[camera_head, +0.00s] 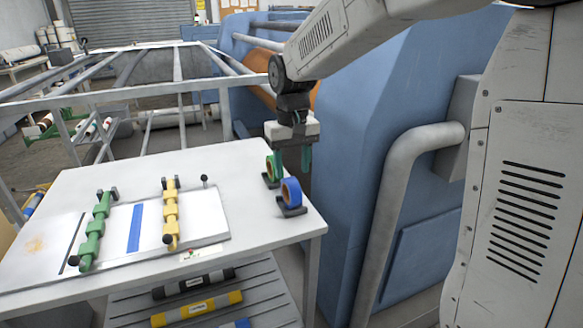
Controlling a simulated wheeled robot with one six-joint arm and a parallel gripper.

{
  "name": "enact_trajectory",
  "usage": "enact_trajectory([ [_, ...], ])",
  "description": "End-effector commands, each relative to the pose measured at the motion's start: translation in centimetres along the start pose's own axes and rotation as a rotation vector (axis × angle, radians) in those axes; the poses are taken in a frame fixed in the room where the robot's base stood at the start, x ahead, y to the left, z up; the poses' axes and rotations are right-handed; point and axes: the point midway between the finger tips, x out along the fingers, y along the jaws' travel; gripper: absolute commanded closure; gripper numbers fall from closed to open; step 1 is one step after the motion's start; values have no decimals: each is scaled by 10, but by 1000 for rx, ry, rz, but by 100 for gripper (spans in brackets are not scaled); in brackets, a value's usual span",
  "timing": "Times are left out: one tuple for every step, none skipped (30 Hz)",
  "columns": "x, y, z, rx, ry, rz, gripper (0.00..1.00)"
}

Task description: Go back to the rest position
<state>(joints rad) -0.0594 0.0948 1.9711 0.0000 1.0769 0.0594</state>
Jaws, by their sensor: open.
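My gripper (292,158) hangs from my arm at the upper middle, pointing down over the right back edge of the white table (272,222). Its jaws are open, partly beside the green roll. The green tape roll (272,167) stands in a dark holder on the table, just below and left of the fingers. A blue tape roll (291,192) stands in a second dark holder in front of it. I cannot tell whether the fingers touch the green roll.
A white board (205,218) with a green roller (95,232), a yellow roller (170,214) and a blue strip (135,228) lies on the table. A lower shelf holds black and yellow rolls (197,308). A blue machine (370,140) stands close on the right; a metal frame (130,92) is behind.

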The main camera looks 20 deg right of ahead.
Motion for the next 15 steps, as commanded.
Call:
enact_trajectory([
  [0, 0, 0, 0, 0, 0, 49],
  [0, 0, 0, 0, 0, 0, 49],
  [0, 0, 0, 0, 0, 0, 49],
  [0, 0, 0, 0, 0, 0, 49],
  [0, 0, 0, 0, 0, 0, 49],
  [0, 0, 0, 0, 0, 0, 49],
  [0, 0, 0, 0, 0, 0, 49],
  [0, 0, 0, 0, 0, 0, 49],
  [0, 0, 0, 0, 0, 0, 49],
  [0, 0, 0, -3, -2, 0, 49],
  [1, 0, 2, -6, -9, 1, 49],
  [4, 0, 6, -8, -22, 1, 49],
  [8, 1, 10, -10, -34, 2, 49],
  [11, 1, 16, -12, -50, 3, 49],
  [13, 2, 29, -16, -67, 4, 49],
])
